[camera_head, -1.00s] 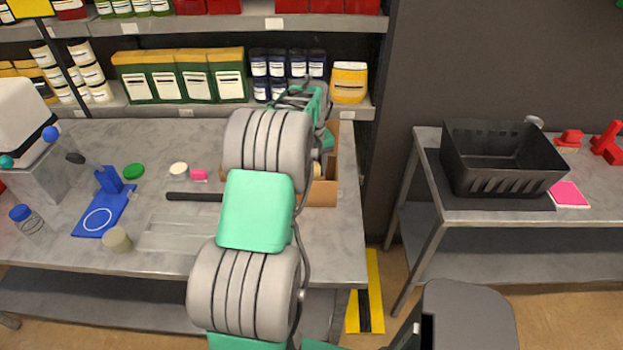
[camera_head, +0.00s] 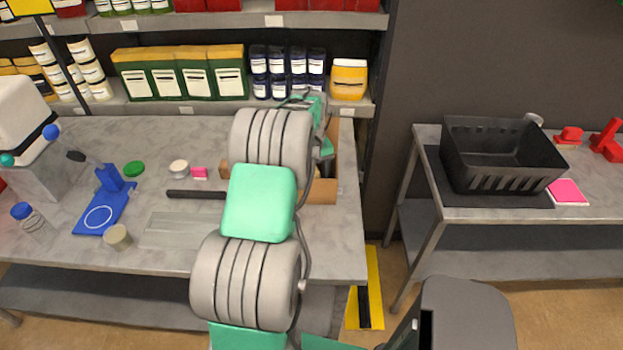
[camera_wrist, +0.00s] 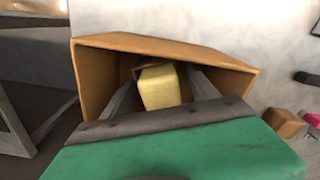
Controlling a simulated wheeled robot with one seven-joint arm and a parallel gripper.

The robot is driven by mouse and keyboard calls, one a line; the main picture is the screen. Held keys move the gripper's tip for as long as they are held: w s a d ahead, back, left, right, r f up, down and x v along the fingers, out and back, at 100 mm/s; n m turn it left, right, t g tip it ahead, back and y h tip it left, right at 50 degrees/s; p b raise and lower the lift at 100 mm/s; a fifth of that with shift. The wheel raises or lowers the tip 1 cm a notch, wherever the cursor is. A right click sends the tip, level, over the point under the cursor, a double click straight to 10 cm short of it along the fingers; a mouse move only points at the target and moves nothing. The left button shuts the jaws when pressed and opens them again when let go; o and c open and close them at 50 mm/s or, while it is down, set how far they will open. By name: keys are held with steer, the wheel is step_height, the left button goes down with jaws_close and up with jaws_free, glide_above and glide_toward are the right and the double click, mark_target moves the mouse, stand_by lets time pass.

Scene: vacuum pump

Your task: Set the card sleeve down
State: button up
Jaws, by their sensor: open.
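A brown cardboard box (camera_head: 322,192) with an open top stands at the right end of the workbench, partly hidden by my arm. In the wrist view the box (camera_wrist: 88,85) surrounds my gripper (camera_wrist: 162,84). My gripper is open, with one grey finger on each side of a pale yellow block (camera_wrist: 160,88). A small brown card piece (camera_wrist: 147,66) shows behind the block, mostly hidden; I cannot tell for sure that it is the card sleeve. Contact between fingers and block cannot be told. My gripper's fingers are hidden in the head view.
A pink block (camera_head: 199,173), a dark-handled tool (camera_head: 190,194), a white jar (camera_head: 179,168) and a blue stand (camera_head: 105,205) lie left of my arm. A black crate (camera_head: 500,180) stands on the right table. Shelves with containers (camera_head: 182,75) run behind the bench.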

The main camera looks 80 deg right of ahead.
step_height(320, 180, up, 12)
steer(key=shift+r+b, duration=0.15)
steer(key=shift+b, duration=0.95)
steer(key=shift+w+a+r, duration=0.1)
steer(key=shift+w+r, duration=0.05)
steer(key=shift+w, duration=0.2)
steer(key=w+a+r+n+t+h, duration=0.1)
steer(key=w+a+r+n, duration=0.1)
steer(key=w+a, duration=0.85)
steer(key=w+a+r+n, duration=0.3)
steer(key=w+a, duration=0.6)
steer(key=w, duration=0.3)
steer(key=a+f+n+t, duration=0.1)
steer(key=a+f+n, duration=0.1)
steer(key=a, duration=1.5)
steer(key=a+f+n+t+y, duration=0.1)
steer(key=a+n, duration=0.3)
steer(key=a, duration=1.3)
steer(key=shift+w+f+t, duration=0.15)
steer(key=shift+f+t, duration=0.2)
steer(key=shift+t, duration=0.25)
steer(key=shift+a, duration=0.15)
